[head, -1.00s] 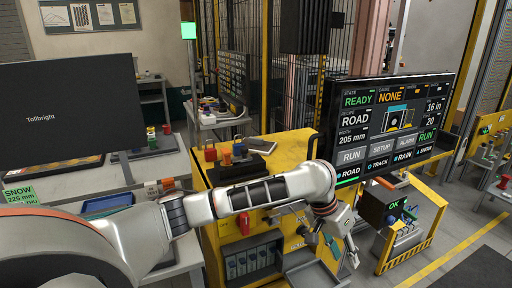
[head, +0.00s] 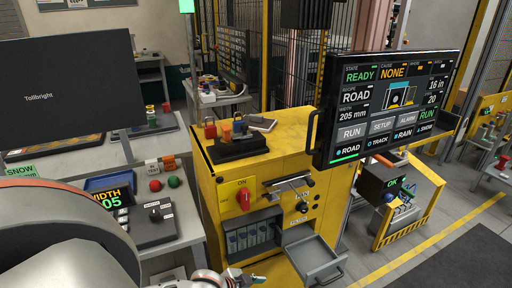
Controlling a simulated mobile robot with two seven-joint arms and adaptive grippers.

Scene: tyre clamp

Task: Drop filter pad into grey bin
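I cannot make out a filter pad in the head view. No thing there is clearly a grey bin. An open grey tray (head: 318,258) juts from the front of the yellow cabinet (head: 283,160), and its floor looks bare. My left arm fills the lower left corner. Its pale wrist end shows at the bottom edge, left of the tray and below the cabinet's row of small slots. The fingertips of my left gripper are cut off by the frame, so its opening and anything held are hidden. My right gripper is out of view.
A screen reading READY (head: 388,105) stands right of the cabinet. Padlocks and a dark block (head: 238,148) sit on the cabinet top. A red rotary knob (head: 244,200) and black levers project from its front. A control box (head: 150,222) with buttons stands left. Floor at right is open.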

